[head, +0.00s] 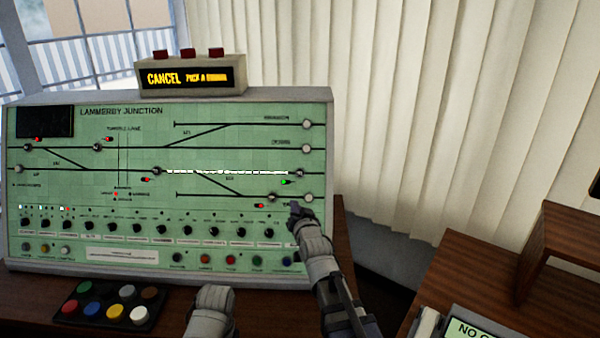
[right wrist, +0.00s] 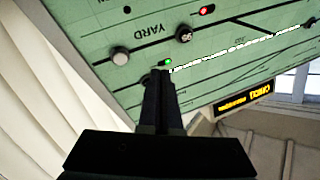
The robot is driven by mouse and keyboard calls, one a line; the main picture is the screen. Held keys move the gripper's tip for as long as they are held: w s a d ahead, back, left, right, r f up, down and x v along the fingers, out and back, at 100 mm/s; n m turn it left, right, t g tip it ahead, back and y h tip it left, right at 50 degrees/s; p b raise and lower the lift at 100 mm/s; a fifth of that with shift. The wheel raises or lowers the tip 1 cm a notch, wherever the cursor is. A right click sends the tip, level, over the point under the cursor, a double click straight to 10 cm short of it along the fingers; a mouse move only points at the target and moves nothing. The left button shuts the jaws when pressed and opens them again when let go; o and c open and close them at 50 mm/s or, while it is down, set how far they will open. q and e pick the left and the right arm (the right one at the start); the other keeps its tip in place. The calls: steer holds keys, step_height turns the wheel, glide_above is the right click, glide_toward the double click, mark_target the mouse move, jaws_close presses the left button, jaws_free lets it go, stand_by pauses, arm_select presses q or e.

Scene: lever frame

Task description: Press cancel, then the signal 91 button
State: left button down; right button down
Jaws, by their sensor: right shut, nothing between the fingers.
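The green signal panel (head: 150,190) reads "LAMMERBY JUNCTION". The display (head: 185,78) on top shows "CANCEL" and a smaller line that looks like "PICK A SIGNAL". My right gripper (head: 294,208) is shut and empty in front of the panel's lower right, by the yard track. In the right wrist view its fingertips (right wrist: 160,73) overlap the panel just by a green light (right wrist: 168,62); I cannot tell whether they touch. A dark button (right wrist: 184,33) and a grey button (right wrist: 120,55) are nearby. Signal numbers are too small to read. My left gripper's fingers are not visible.
Knobs (head: 161,231) and coloured buttons (head: 204,259) line the panel's lower part. A black box of coloured buttons (head: 110,304) sits on the desk. Pale blinds (head: 400,110) hang behind. A wooden shelf unit (head: 490,265) stands at the right.

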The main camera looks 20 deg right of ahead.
mark_target(300, 177)
step_height(300, 177, up, 9)
steer(key=d+m+t, duration=0.1)
steer(key=t, duration=0.3)
steer(key=shift+w+d+m+t+h, duration=0.2)
steer(key=shift+m+t+h, duration=0.1)
steer(key=shift+h, duration=0.1)
steer(key=shift+w+d+f+b, duration=0.35)
steer(key=shift+w+f+b, duration=0.35)
steer(key=shift+w, duration=0.55)
steer(key=shift+w+d+f+b, duration=0.4)
steer(key=shift+w+f+b, duration=0.25)
steer(key=shift+w, duration=0.6)
steer(key=shift+w+d+f+b, duration=0.35)
steer(key=shift+w+f+b, duration=0.35)
steer(key=shift+w, duration=0.55)
steer(key=shift+w+f, duration=0.1)
steer(key=shift+w+d+f, duration=0.1)
steer(key=shift+w, duration=0.15)
